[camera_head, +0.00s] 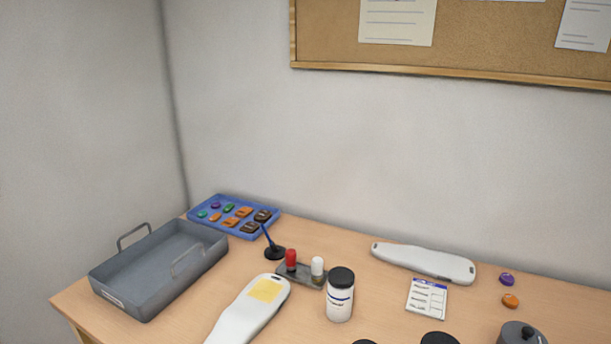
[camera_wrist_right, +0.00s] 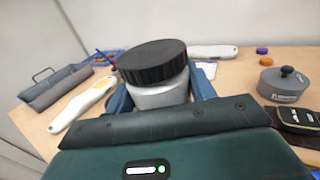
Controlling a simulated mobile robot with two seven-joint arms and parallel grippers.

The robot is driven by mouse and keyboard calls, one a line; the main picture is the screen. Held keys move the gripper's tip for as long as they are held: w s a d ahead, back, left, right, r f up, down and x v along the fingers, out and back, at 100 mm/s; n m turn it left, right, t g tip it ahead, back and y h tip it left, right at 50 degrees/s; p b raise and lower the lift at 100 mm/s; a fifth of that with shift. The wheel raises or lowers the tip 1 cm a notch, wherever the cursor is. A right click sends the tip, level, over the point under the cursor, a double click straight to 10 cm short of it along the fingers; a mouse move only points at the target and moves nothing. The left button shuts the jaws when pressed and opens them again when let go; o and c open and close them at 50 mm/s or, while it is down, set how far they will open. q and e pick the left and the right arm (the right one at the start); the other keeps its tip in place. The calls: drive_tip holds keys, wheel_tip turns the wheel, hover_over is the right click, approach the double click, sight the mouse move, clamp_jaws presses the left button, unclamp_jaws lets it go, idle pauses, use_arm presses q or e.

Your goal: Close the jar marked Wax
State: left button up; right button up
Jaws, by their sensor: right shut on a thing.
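My right gripper (camera_wrist_right: 161,93) is shut on a pale jar (camera_wrist_right: 160,97) in the right wrist view, with one blue finger on each side of its body. A wide black ribbed lid (camera_wrist_right: 153,61) sits on top of this jar. No label shows on it, so I cannot tell whether it is the Wax jar. In the head view a white jar (camera_head: 340,303) with a black lid (camera_head: 341,277) stands upright, its label too small to read. Two more black lids (camera_head: 438,339) (camera_head: 364,342) are cut off at the bottom edge. My left gripper is in neither view.
A grey tray (camera_head: 118,298) and a blue tray of small pieces (camera_head: 277,217) are at left. White insole shapes (camera_head: 240,318) (camera_head: 425,262), a stand with red and white items (camera_head: 314,281), a card (camera_head: 427,298) and a grey lidded pot (camera_head: 521,335) are on the table.

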idle(0.3)
drive_tip(key=s+a+r+n+g+y, duration=0.1)
drive_tip(key=a+r+n+g+y, duration=0.1)
drive_tip(key=a+n+y, duration=0.2)
drive_tip(key=s+a+r+n+g+y, duration=0.1)
drive_tip(key=a+r+n+g+y, duration=0.1)
drive_tip(key=a+y, duration=0.5)
drive_tip(key=shift+s+a+r+n+y, duration=0.15)
drive_tip(key=shift+a+r+n+y, duration=0.25)
drive_tip(key=shift+a+n, duration=0.95)
drive_tip(key=shift+a+m, duration=0.35)
